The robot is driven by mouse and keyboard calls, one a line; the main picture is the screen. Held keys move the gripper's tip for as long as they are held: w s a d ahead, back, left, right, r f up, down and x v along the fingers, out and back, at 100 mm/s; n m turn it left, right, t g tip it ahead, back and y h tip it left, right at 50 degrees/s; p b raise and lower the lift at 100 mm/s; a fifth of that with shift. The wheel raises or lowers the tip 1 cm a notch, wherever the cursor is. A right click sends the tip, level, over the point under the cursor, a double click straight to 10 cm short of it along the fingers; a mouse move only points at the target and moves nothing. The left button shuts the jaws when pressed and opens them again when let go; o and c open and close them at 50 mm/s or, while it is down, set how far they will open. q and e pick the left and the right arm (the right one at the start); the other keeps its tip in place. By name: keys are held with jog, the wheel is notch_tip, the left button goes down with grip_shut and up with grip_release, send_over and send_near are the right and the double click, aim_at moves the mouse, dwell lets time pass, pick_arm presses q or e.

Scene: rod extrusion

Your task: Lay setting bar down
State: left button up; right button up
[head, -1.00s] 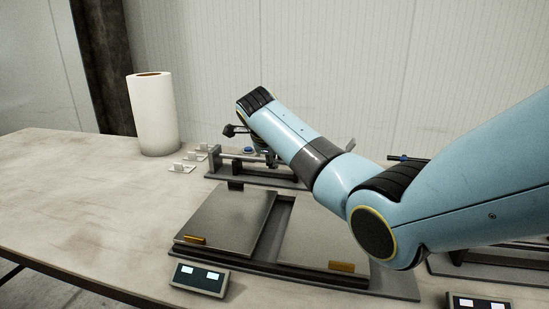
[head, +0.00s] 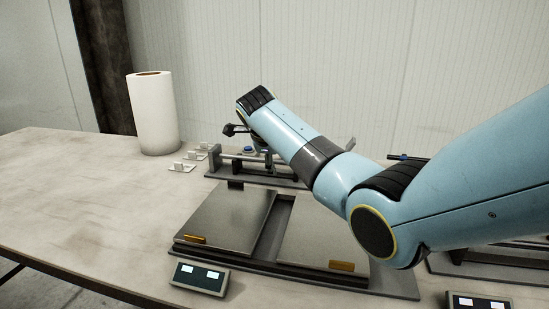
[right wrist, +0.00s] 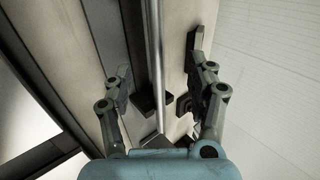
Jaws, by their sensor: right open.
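A long thin silver bar, which looks like the setting bar (right wrist: 153,50), runs lengthwise between the fingers of my right gripper (right wrist: 158,75) in the right wrist view. The fingers are spread, with a gap on both sides of the bar. The bar's near end is by dark blocks; I cannot tell whether it rests on them. In the head view my right gripper (head: 257,143) is mostly hidden behind my wrist, over a low dark rack (head: 245,178) at the back of the table. My left gripper is not in view.
A flat two-plate device (head: 226,222) with a small display box (head: 199,277) stands in front of the rack. A white roll (head: 154,115) and several small white pieces (head: 181,167) are left of the rack. The table's left side (head: 70,190) is clear.

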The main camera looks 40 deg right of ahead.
jog(key=o, duration=0.5)
jog(key=v, duration=1.2)
jog(key=shift+s, duration=0.1)
